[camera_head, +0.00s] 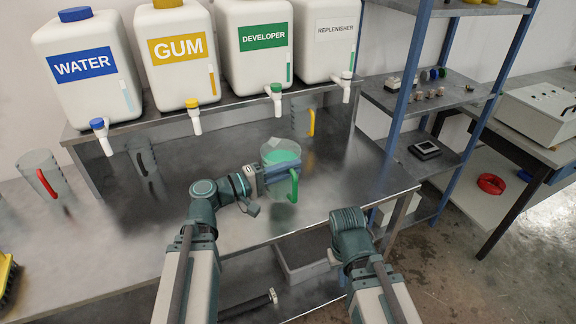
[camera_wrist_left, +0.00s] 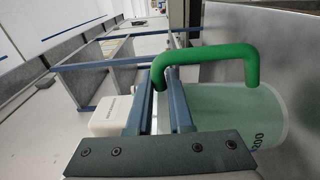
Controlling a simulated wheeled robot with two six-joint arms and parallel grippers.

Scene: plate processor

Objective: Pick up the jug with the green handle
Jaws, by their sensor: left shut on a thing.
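The jug with the green handle (camera_head: 281,155) is a clear jug with green liquid, on or just above the metal bench in the head view. Its green handle (camera_head: 293,187) is on the right side. My left gripper (camera_head: 283,171) comes from the left and is shut on the jug. In the left wrist view the green handle (camera_wrist_left: 208,54) arches over the ends of the fingers, and the jug's pale green body (camera_wrist_left: 245,115) is beside them. I cannot tell whether the jug touches the bench. My right arm shows at the bottom right of the head view, its fingers hidden.
Jugs with a red handle (camera_head: 42,175), a dark handle (camera_head: 142,156) and a yellow handle (camera_head: 303,117) stand on the bench (camera_head: 225,225). WATER, GUM, DEVELOPER and REPLENISHER tanks stand on the raised shelf behind. A blue-framed rack (camera_head: 410,80) is at the right.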

